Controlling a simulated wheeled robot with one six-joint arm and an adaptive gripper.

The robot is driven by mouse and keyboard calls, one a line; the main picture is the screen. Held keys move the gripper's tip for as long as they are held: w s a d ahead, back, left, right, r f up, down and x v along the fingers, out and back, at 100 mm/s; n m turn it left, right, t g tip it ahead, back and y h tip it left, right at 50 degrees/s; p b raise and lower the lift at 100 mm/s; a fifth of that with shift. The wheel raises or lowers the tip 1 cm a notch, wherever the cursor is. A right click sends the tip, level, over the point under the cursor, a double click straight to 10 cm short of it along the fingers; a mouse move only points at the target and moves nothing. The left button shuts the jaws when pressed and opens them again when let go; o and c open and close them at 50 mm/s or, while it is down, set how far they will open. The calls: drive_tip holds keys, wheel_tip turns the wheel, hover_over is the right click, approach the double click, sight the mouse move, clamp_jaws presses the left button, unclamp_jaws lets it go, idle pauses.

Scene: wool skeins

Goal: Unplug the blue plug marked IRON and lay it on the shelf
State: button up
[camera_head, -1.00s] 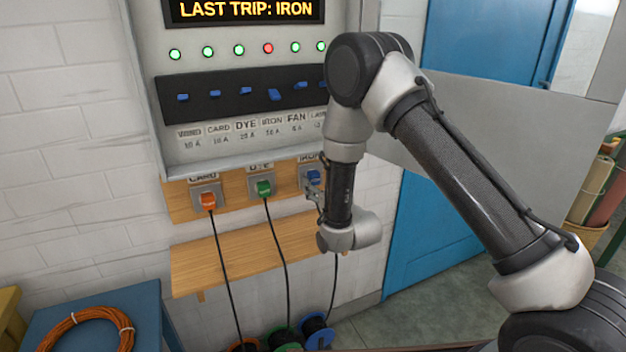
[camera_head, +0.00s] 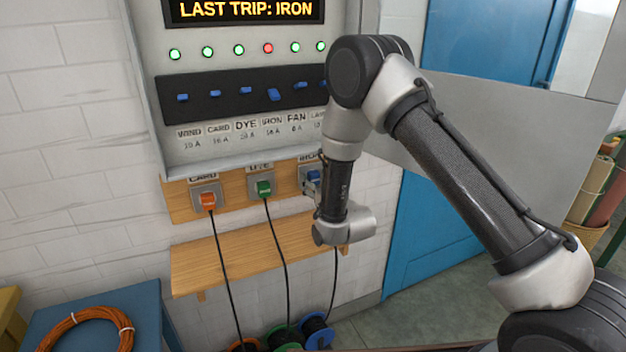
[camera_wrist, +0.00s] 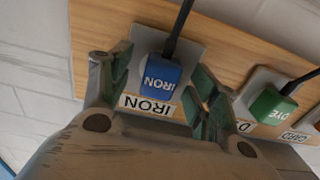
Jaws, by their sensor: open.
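The blue plug marked IRON (camera_wrist: 158,78) sits in its grey socket plate on the wooden board; it also shows in the head view (camera_head: 313,177), partly hidden by my wrist. Its black cable hangs down past the shelf. My gripper (camera_wrist: 162,73) is open, with one finger on each side of the blue plug. A small gap seems to show beside the plug, and I cannot tell if either finger touches it. The wooden shelf (camera_head: 225,262) below the sockets is bare where it shows; my wrist covers its right end.
The orange CARD plug (camera_head: 208,201) and green DYE plug (camera_head: 264,188) sit in sockets to the left, cables hanging in front of the shelf. The breaker panel (camera_head: 240,95) is above, its open door to the right. A blue table (camera_head: 140,310) holds an orange cable coil.

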drive_tip(key=shift+c, duration=0.4)
clamp_jaws()
drive_tip(key=shift+v, duration=3)
